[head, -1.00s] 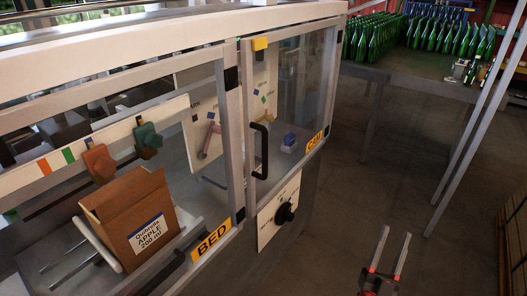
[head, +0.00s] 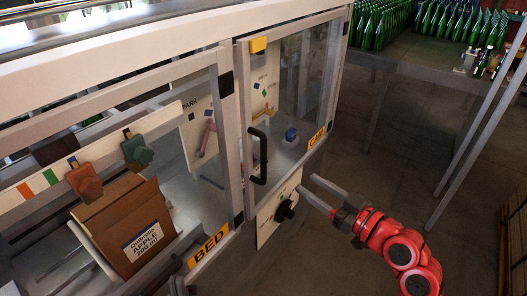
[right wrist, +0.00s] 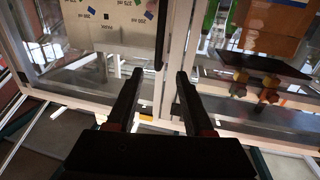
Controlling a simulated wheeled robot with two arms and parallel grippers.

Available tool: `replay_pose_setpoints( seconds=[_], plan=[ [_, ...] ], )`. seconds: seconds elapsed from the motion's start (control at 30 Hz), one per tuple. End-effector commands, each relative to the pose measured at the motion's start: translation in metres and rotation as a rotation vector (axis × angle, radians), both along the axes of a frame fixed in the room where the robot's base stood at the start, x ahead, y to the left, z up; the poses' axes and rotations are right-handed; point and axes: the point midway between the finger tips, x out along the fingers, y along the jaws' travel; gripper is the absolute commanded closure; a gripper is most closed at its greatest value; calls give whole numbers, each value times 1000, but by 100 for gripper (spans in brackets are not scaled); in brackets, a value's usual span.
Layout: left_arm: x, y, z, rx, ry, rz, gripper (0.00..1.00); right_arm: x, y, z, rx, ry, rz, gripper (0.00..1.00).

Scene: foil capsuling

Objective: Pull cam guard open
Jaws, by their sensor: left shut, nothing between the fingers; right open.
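The cam guard (head: 300,95) is a clear panel in a grey frame at the right end of the machine, with a yellow CAM label (head: 317,137). It looks closed. Its black upright handle (head: 258,158) is on its left side; the handle's end also shows in the right wrist view (right wrist: 158,50), ahead of the fingertips. My right gripper (head: 305,184) is open and empty, to the right of the handle and apart from it. In the right wrist view its two fingers (right wrist: 159,73) are spread with nothing between them. My left gripper is out of view.
A plate with a black knob (head: 286,210) is below the guard, close to my right fingers. The BED guard (head: 210,245) is to the left, with a cardboard box (head: 130,235) behind it. Green bottles (head: 440,25) stand on a far table. Floor at the right is open.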

Motion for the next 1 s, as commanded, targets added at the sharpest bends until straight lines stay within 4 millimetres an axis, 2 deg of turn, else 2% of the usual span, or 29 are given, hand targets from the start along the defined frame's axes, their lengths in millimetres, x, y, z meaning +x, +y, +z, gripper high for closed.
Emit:
replay_pose_setpoints(
  seconds=[0.17,0.63,0.8,1.0],
  plan=[
    [0,0,12,0,0,0,100,18,20,2,-2,5,7,48],
    [0,0,50,0,0,0,100,99,93,3,4,6,4,48],
    [0,0,56,0,0,0,100,117,108,2,3,3,0,48],
    [0,0,58,0,0,0,100,125,115,0,2,1,-2,48]
  ],
)
